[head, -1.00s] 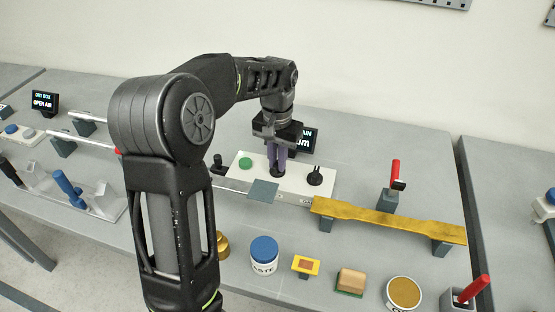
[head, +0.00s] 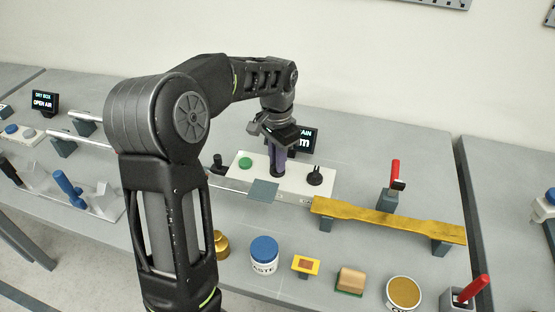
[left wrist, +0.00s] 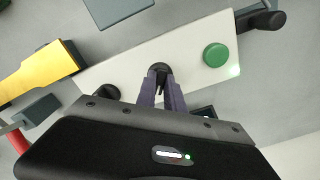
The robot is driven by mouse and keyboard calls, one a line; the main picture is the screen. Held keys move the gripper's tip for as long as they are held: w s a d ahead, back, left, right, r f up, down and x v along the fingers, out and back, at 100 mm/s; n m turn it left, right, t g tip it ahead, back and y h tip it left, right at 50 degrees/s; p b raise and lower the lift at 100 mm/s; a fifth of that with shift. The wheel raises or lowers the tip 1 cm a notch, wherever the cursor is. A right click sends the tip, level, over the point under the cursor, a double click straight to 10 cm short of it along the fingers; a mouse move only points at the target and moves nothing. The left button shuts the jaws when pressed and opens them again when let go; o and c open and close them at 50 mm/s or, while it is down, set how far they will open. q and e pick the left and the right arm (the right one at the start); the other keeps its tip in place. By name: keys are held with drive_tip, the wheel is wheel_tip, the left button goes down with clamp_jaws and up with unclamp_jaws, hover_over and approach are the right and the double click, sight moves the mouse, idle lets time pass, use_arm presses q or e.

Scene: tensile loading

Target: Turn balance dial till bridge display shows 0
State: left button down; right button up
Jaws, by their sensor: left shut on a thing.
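The white bridge box (head: 313,189) sits on the grey bench. My left gripper (head: 278,172) points down over its middle, shut on a black dial; the left wrist view shows the dial (left wrist: 160,70) between the fingertips. A second black knob (head: 315,176) stands on the box to the right, and a green button (head: 245,163) to the left. The bridge display (head: 308,140) stands behind the box; my gripper covers most of it, so I cannot read its value. My right gripper is not in view.
A yellow specimen bar (head: 385,220) lies on supports to the right. A grey plate (head: 262,191) is at the box's front edge. A blue-lidded jar (head: 264,252), a yellow pad (head: 306,265), and a brown block (head: 351,280) stand in front.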

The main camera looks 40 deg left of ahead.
use_arm(q)
drive_tip(key=c, duration=1.4)
unclamp_jaws()
drive_tip(key=shift+c, duration=0.2)
drive_tip(key=shift+r, duration=3.9)
